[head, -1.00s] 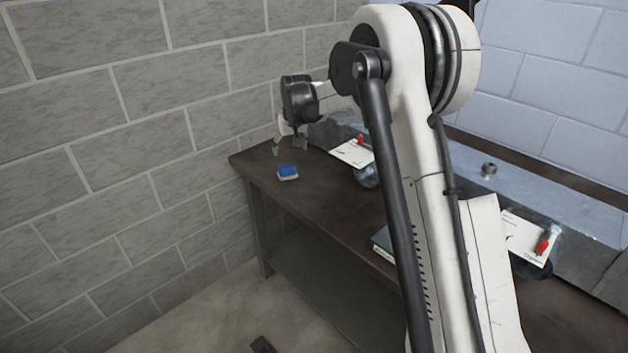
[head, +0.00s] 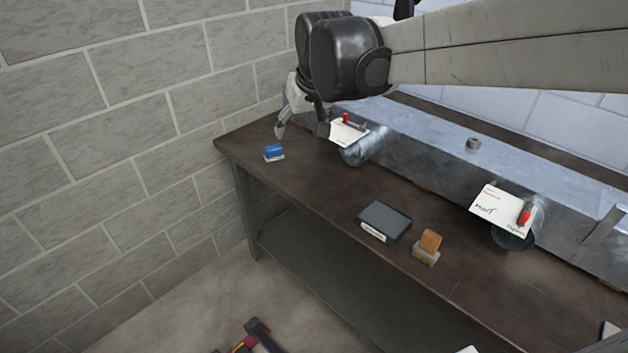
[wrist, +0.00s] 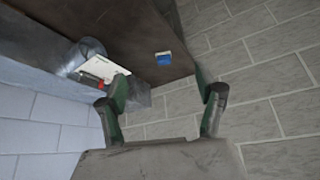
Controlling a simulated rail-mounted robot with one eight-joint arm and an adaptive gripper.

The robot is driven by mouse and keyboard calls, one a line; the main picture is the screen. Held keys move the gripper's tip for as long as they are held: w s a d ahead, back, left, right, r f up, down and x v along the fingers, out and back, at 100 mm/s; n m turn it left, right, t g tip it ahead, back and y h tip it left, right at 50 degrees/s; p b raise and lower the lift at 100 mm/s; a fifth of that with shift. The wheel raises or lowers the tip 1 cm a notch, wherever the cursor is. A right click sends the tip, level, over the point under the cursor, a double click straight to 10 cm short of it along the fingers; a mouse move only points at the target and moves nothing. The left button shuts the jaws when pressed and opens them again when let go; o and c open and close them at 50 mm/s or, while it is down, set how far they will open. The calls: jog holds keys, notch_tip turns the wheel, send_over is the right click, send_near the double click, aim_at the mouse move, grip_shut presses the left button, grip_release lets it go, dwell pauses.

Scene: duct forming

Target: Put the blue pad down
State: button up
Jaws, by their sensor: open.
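The blue pad (head: 273,151), blue on top with a pale underside, lies on the dark workbench (head: 330,185) near its far left corner. It also shows in the wrist view (wrist: 164,58), beyond my fingertips and apart from them. My gripper (head: 302,131) is above the bench's far left end, to the right of the pad in the head view. Its fingers are spread and empty, and they show wide apart in the wrist view (wrist: 160,92).
A metal duct (head: 440,150) runs along the back of the bench. Its round stubs carry white cards with red clips (head: 347,132) (head: 497,210). A dark flat box (head: 384,220) and an orange-topped block (head: 429,243) sit mid-bench. A block wall (head: 110,130) stands on the left.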

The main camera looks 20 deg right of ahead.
jog(key=s+f, duration=0.3)
jog(key=s, duration=0.8)
jog(key=s+f+t, duration=0.1)
jog(key=s+f, duration=0.2)
jog(key=s, duration=0.8)
jog(key=shift+s+f, duration=0.2)
jog(key=c, duration=0.4)
jog(key=shift+o, duration=0.2)
